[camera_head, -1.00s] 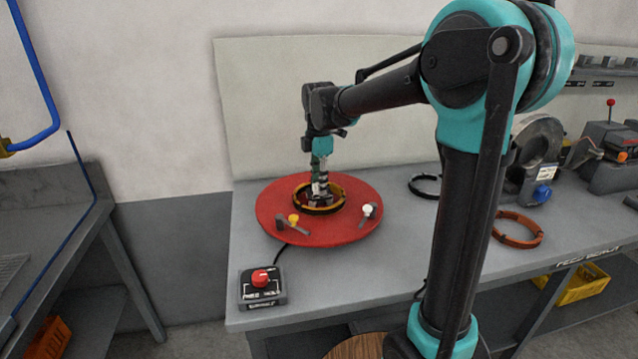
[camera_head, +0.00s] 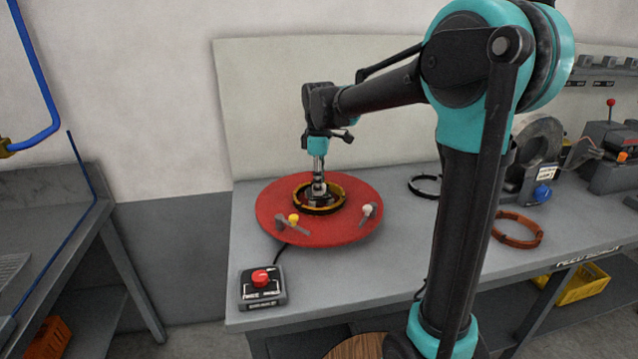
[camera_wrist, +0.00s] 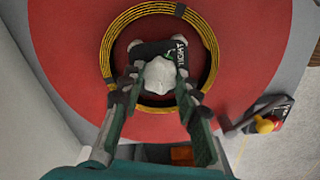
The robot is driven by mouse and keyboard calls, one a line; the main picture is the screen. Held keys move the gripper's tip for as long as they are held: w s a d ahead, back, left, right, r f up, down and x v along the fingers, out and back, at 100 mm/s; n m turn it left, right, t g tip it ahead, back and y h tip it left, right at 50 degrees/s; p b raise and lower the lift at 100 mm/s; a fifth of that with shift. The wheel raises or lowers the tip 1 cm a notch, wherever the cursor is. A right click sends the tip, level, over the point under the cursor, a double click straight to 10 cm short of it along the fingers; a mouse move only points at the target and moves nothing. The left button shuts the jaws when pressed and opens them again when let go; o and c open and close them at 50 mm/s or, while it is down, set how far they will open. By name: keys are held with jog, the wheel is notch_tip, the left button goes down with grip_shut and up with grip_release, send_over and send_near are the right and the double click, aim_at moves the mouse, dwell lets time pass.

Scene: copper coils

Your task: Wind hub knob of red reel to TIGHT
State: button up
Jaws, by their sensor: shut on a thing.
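The red reel (camera_head: 345,232) lies flat on the grey bench, with a yellow-and-black coil (camera_head: 298,203) around its hub. It also shows in the wrist view (camera_wrist: 70,50), with the coil (camera_wrist: 110,35) ringing the hub. The pale, lobed hub knob (camera_wrist: 160,76) sits at the middle, beside a dark label (camera_wrist: 180,55) that reads TIGHT. My gripper (camera_head: 319,192) points straight down into the coil. In the wrist view my gripper (camera_wrist: 158,92) has one finger on each side of the knob, shut on it. The knob's pointer, if any, cannot be made out.
A red-button box (camera_head: 262,284) sits at the bench's front left. A black ring (camera_head: 425,186) and a copper ring (camera_head: 517,229) lie to the right.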

jog(key=m, duration=0.5)
jog(key=shift+m, duration=0.3)
jog(key=m, duration=1.2)
jog(key=shift+m, duration=0.3)
jog(key=m, duration=0.5)
jog(key=shift+m, duration=0.3)
jog(key=o, duration=1.2)
jog(key=shift+c, duration=0.2)
notch_tip(320, 180, up, 12)
